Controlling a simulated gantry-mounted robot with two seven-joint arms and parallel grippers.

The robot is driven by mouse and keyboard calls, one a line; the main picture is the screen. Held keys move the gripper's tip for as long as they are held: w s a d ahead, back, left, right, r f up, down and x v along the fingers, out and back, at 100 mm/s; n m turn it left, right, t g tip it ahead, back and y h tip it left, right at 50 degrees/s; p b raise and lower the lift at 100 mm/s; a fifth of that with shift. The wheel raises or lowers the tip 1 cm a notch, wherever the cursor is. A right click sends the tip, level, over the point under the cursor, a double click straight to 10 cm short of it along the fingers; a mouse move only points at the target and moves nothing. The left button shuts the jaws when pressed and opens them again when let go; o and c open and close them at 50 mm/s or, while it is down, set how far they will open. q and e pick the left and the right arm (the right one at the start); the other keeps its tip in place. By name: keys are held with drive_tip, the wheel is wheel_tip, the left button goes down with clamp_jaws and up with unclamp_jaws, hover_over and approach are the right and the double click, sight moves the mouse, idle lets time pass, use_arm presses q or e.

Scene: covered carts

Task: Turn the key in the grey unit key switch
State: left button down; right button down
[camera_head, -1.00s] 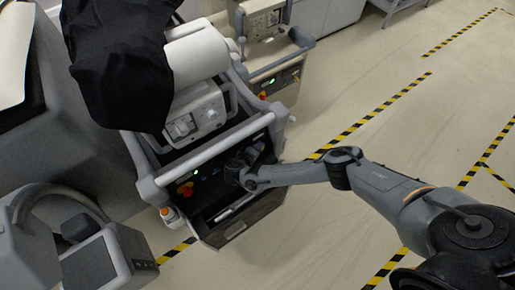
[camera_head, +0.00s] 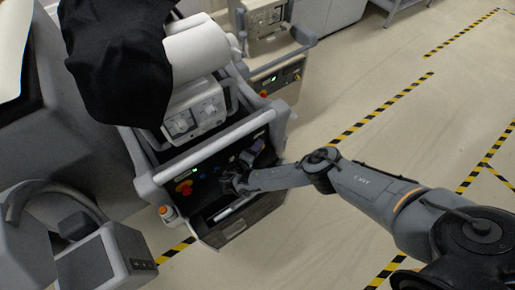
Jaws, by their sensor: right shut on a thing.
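The grey unit (camera_head: 148,188) is a cart with a rounded handle frame, partly under a black cover. Its dark front panel (camera_head: 208,200) carries a green light (camera_head: 195,170) and red and yellow knobs (camera_head: 183,187). My right gripper (camera_head: 230,184) reaches in from the right and is at this panel, right of the knobs. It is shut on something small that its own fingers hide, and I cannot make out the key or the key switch. My left gripper is not in view.
A second cart (camera_head: 275,75) with its own panel stands behind. A grey device (camera_head: 105,258) is at the lower left. An orange-topped item (camera_head: 168,213) is at the cart's front corner. The floor at right is clear, with yellow-black tape (camera_head: 380,105).

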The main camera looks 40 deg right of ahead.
drive_tip(key=shift+f+h+b, duration=0.25)
drive_tip(key=shift+h+b, duration=0.25)
drive_tip(key=shift+b, duration=0.1)
drive_tip(key=shift+n+h+b, duration=0.4)
drive_tip(key=shift+h+b, duration=0.2)
drive_tip(key=shift+h, duration=0.1)
drive_tip(key=c, duration=0.8)
unclamp_jaws()
drive_tip(key=shift+o, duration=0.2)
drive_tip(key=shift+a, duration=0.1)
